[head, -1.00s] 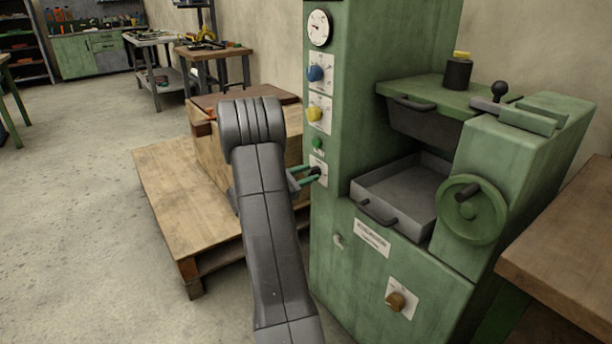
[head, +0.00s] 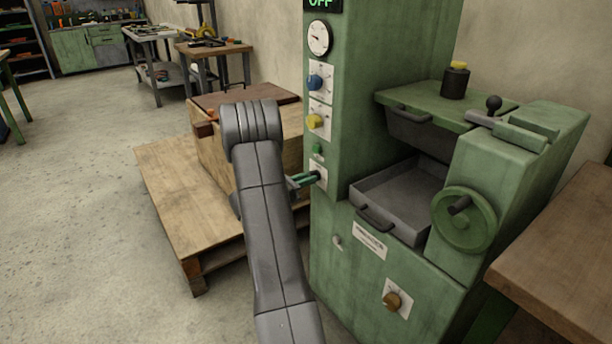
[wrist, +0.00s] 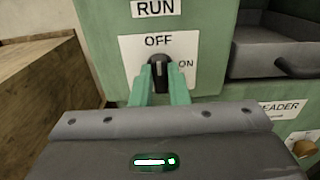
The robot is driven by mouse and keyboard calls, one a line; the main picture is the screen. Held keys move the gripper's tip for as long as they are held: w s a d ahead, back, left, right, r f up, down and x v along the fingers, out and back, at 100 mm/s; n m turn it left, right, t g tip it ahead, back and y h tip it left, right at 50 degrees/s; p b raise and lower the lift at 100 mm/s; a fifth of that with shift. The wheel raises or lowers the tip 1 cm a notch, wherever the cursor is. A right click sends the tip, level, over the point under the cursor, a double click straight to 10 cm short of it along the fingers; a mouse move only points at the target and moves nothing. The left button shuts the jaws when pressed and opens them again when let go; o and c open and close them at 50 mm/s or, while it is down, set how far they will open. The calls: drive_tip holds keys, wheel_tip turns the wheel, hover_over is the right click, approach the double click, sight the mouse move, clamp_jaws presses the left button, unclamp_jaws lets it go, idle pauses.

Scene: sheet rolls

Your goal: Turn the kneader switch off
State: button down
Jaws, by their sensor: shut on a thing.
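The kneader switch (wrist: 159,66) is a black knob on a white plate (wrist: 130,48) low on the green machine column. In the wrist view the plate reads OFF above the knob and ON to its right. The knob stands about upright, its pale mark toward OFF. My gripper (wrist: 161,78) has its two green fingers shut on the knob, one each side. In the head view my gripper (head: 312,178) reaches the knob from the left, and the fingers partly cover the plate. A display (head: 321,4) at the column's top reads OFF.
A wooden crate (head: 270,130) on a pallet (head: 163,197) stands close left. A handwheel (head: 464,220) and wooden table (head: 565,250) are right.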

drive_tip(key=c, duration=1.4)
unclamp_jaws()
drive_tip(key=p+v, duration=0.2)
drive_tip(key=v, duration=1.2)
drive_tip(key=shift+w+d, duration=0.1)
drive_tip(key=b+x, duration=0.2)
drive_tip(key=x, duration=1.1)
drive_tip(key=shift+w+d+m+b, duration=0.2)
drive_tip(key=shift+d+m+b, duration=0.05)
drive_tip(key=shift+m+b, duration=0.1)
